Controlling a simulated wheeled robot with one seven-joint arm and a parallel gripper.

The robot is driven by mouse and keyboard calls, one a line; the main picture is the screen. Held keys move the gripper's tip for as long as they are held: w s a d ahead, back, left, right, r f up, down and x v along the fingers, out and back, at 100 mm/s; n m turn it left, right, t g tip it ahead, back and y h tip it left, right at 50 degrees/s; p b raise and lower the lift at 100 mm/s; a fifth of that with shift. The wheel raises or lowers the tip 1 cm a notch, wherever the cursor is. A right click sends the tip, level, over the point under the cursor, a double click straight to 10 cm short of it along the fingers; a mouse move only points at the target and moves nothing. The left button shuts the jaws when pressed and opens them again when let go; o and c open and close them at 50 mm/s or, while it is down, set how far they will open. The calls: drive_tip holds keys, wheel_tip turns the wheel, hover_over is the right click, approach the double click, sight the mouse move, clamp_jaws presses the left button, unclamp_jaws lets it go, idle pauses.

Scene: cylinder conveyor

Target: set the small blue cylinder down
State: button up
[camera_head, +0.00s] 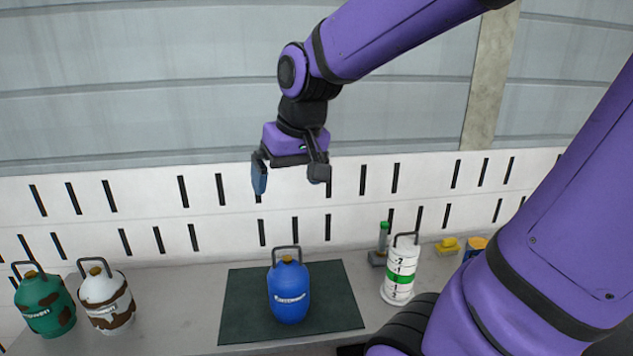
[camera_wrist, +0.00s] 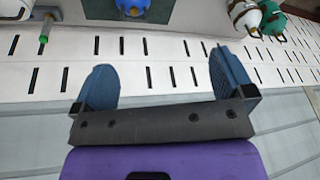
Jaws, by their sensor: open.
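The small blue cylinder (camera_head: 289,292) stands upright on a dark green mat (camera_head: 243,308) on the grey table. It has a brass-coloured valve and a dark handle on top. In the wrist view its blue body (camera_wrist: 146,8) shows at the top edge, partly cut off. My gripper (camera_head: 290,178) is above the cylinder, clear of its handle, with its blue-padded fingers spread apart. The open fingers also show in the wrist view (camera_wrist: 160,85), with nothing between them.
A green cylinder (camera_head: 44,304) and a white rusty cylinder (camera_head: 105,300) stand at the left. A white marked cylinder with a green band (camera_head: 400,273) stands right of the mat. Small yellow items (camera_head: 447,246) lie farther right. A slotted white wall (camera_head: 150,215) runs behind.

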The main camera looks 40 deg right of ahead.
drive_tip(key=s+a+r+n+t, duration=0.1)
drive_tip(key=s+a+r+n, duration=0.1)
drive_tip(key=s, duration=0.8)
drive_tip(key=shift+a+r+t, duration=0.3)
drive_tip(key=shift+r+t, duration=0.1)
drive_tip(key=shift+r, duration=0.1)
